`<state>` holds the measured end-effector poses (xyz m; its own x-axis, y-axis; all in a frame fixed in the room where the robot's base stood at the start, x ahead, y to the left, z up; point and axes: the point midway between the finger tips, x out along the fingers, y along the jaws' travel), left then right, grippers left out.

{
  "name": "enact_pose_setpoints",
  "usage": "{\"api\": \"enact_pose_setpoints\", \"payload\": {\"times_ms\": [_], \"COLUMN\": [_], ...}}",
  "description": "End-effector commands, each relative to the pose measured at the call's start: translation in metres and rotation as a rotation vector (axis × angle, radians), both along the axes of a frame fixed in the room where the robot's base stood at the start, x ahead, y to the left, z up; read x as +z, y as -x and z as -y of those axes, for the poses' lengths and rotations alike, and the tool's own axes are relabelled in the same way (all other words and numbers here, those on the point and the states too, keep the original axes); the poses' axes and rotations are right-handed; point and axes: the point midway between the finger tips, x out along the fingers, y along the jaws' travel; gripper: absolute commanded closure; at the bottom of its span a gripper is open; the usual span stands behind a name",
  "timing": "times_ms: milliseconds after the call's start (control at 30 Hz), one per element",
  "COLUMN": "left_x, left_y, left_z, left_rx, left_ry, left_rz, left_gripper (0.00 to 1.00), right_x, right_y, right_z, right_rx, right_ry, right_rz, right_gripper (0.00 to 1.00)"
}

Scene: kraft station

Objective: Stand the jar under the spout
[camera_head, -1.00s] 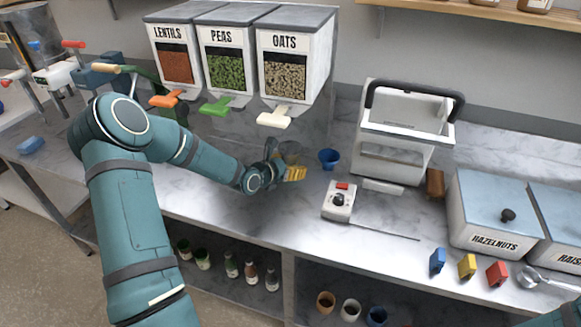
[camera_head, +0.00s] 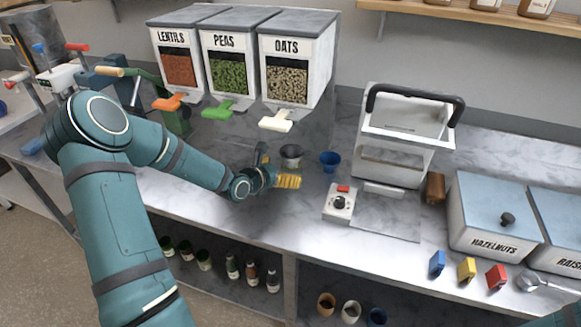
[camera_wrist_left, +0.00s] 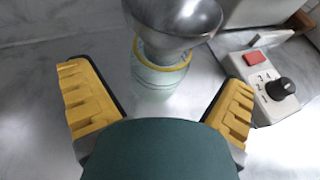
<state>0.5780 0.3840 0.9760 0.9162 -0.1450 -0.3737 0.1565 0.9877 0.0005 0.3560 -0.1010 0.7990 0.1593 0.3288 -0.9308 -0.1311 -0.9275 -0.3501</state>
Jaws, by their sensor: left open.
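A clear glass jar (camera_wrist_left: 158,75) with a yellow rim stands on the counter, with a grey metal funnel (camera_wrist_left: 175,22) at its mouth. The funnel shows in the head view (camera_head: 291,153), where the jar below it is hard to make out. My left gripper (camera_head: 276,169) is open, low over the counter, with its yellow fingers spread to either side of the jar and apart from it. The dispensers above have an orange lentils spout (camera_head: 169,102), a green peas spout (camera_head: 218,109) and a white oats spout (camera_head: 276,121). My right gripper is out of view.
A blue cup (camera_head: 329,161) stands right of the funnel. A small white control box (camera_head: 339,203) with a red button and black knob is nearer the front edge. A white machine with a black handle (camera_head: 395,150) stands farther right. Hazelnuts bin (camera_head: 485,232) is at the right.

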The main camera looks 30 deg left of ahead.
Motion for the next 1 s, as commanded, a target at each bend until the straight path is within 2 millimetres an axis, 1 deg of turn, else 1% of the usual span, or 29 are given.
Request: {"api": "enact_pose_setpoints", "payload": {"times_ms": [33,200,300,400,567,1000], "left_x": [0.007,0.019,0.024,0.028,0.029,0.029], "left_y": [0.011,0.042,0.056,0.065,0.071,0.071], "left_z": [-0.003,-0.008,-0.01,-0.011,-0.011,-0.011], "left_rx": [0.004,0.003,0.003,0.002,0.0,0.0], "left_ry": [-0.001,-0.001,-0.001,0.0,0.0,0.0], "left_rz": [-0.003,-0.002,-0.002,-0.001,-0.001,-0.001], "left_gripper": [0.0,0.0,0.0,0.0,0.0,0.0], "right_x": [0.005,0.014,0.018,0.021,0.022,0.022], "right_y": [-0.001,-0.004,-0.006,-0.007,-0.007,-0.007], "right_z": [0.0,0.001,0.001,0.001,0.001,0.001], "right_rx": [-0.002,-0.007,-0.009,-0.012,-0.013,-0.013], "right_ry": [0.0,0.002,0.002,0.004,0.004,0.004], "right_rz": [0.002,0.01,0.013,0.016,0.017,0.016], "right_gripper": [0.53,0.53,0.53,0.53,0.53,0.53]}}
